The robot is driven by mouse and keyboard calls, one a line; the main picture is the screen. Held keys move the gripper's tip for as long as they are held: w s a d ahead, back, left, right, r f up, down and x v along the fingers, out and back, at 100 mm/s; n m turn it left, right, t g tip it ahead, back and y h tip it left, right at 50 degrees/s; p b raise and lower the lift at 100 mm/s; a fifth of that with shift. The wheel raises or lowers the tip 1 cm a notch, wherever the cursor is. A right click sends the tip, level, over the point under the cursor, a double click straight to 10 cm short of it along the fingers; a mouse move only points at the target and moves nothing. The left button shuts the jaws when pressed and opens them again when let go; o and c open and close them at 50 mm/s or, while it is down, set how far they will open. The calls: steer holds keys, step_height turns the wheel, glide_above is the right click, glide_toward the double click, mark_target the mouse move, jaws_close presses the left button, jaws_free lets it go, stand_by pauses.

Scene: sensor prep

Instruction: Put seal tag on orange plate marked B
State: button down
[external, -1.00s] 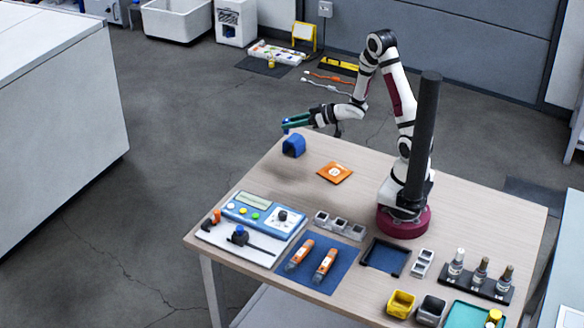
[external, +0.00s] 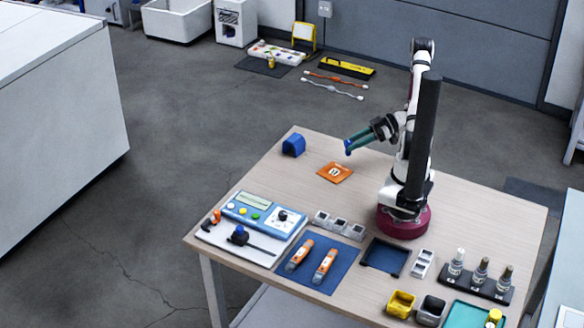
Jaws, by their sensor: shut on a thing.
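My gripper (external: 348,147) has green fingers. It hangs over the table just above and to the right of the orange plate in the picture. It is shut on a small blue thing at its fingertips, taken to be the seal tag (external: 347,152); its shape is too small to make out. The orange plate (external: 335,173) lies flat on the table with a round white mark, whose letter I cannot read for sure. The held thing is apart from the plate.
A blue block-like holder (external: 293,146) stands at the table's far left corner. A blue control box (external: 264,214), grey cups (external: 339,225), a blue mat (external: 318,264) with orange tools and a bottle rack (external: 476,283) stand nearer the front. The table around the plate is clear.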

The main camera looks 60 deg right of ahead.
steer(key=x, duration=0.4)
steer(key=shift+w+d+f, duration=0.2)
steer(key=shift+f, duration=0.1)
steer(key=shift+w+a+f, duration=0.1)
steer(key=shift+w+f, duration=0.05)
steer(key=shift+f, duration=0.95)
steer(key=shift+w+a+f, duration=0.1)
steer(key=shift+w+f, duration=0.05)
steer(key=shift+f, duration=0.9)
steer(key=shift+f, duration=0.1)
steer(key=c, duration=0.6)
jaws_free()
